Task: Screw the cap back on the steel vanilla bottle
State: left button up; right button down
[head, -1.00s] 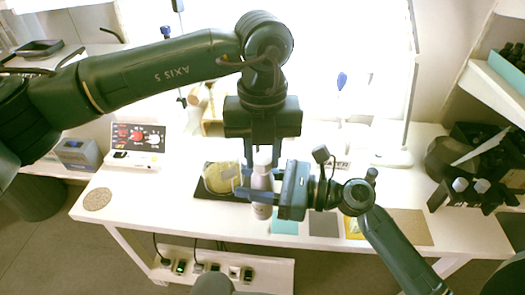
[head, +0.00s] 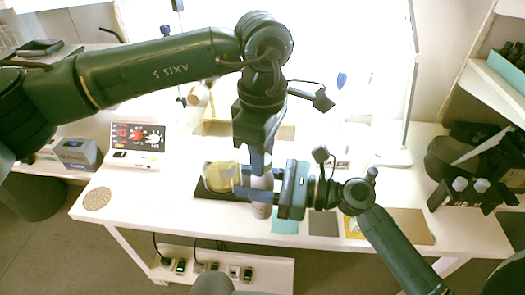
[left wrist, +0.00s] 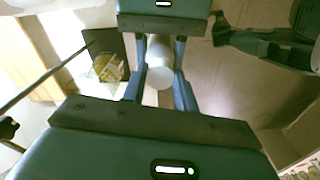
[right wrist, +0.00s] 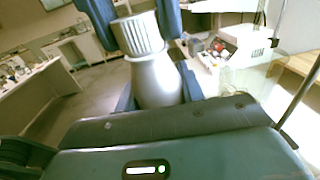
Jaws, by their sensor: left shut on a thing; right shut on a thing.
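The steel bottle (right wrist: 155,82) stands upright in the head view (head: 261,211), partly hidden by my grippers. My right gripper (head: 257,192) comes from the right and is shut around its body. A white ribbed cap (right wrist: 138,34) sits at the bottle's mouth; I cannot tell how far down it is seated. My left gripper (head: 257,165) points down from above and is shut on the cap, with its fingers on either side in the right wrist view. In the left wrist view the pale cap (left wrist: 159,77) shows end-on between the left fingers. The bottle's label is not readable.
A dark board (head: 212,194) with a round yellowish dish (head: 221,177) stands close left of the bottle. A control box (head: 138,137) and a cork coaster (head: 97,198) are further left. Coloured flat squares (head: 285,226) lie to the right.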

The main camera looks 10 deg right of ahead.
pick_arm(q)
jog(key=o, duration=1.2)
jog(key=shift+c, duration=0.2)
jog(key=shift+r, duration=0.15)
notch_tip(320, 180, up, 12)
